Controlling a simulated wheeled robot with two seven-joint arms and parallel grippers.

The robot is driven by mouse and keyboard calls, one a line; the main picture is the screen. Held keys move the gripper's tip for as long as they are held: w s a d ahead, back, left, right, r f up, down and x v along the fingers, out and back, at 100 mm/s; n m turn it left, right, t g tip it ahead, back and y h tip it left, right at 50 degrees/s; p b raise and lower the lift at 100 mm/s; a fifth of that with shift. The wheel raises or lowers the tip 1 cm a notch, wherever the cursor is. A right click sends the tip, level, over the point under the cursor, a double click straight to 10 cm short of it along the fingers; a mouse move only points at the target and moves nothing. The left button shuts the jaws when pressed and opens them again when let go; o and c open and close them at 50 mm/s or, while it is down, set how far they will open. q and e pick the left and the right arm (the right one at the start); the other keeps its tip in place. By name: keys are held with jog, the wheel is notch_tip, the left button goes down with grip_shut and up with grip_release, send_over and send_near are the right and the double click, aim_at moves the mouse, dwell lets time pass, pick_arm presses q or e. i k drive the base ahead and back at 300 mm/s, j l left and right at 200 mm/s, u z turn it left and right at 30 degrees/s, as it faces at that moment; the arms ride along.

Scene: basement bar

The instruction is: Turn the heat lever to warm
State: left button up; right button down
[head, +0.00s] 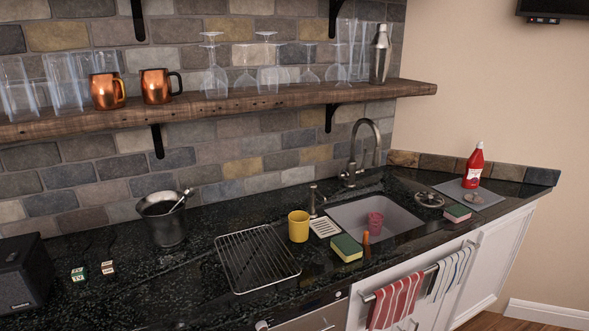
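No part labelled as a heat lever can be made out. A metal gooseneck faucet (354,150) stands behind the sink (398,218) on the dark counter. A small handle seems to sit low on the faucet's base, too small to tell which way it is turned. A short metal dispenser (313,200) stands to the left of the faucet. Neither of my grippers is in the head view.
A pink cup (375,223) is in the sink. A yellow cup (299,226), a green-and-yellow sponge (346,247) and a wire rack (257,258) lie left of it. A red bottle (473,166) stands at right. A wooden shelf (290,98) with glasses overhangs the counter.

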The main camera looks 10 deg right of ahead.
aim_at(341, 175)
jog(key=i+l, duration=0.15)
jog(key=l, duration=0.2)
jog(key=i+l+u, duration=0.1)
jog(key=l, duration=0.25)
jog(key=i+l, duration=0.25)
jog(key=i+l+u, duration=0.1)
jog(key=l, duration=0.35)
jog(key=i, duration=0.05)
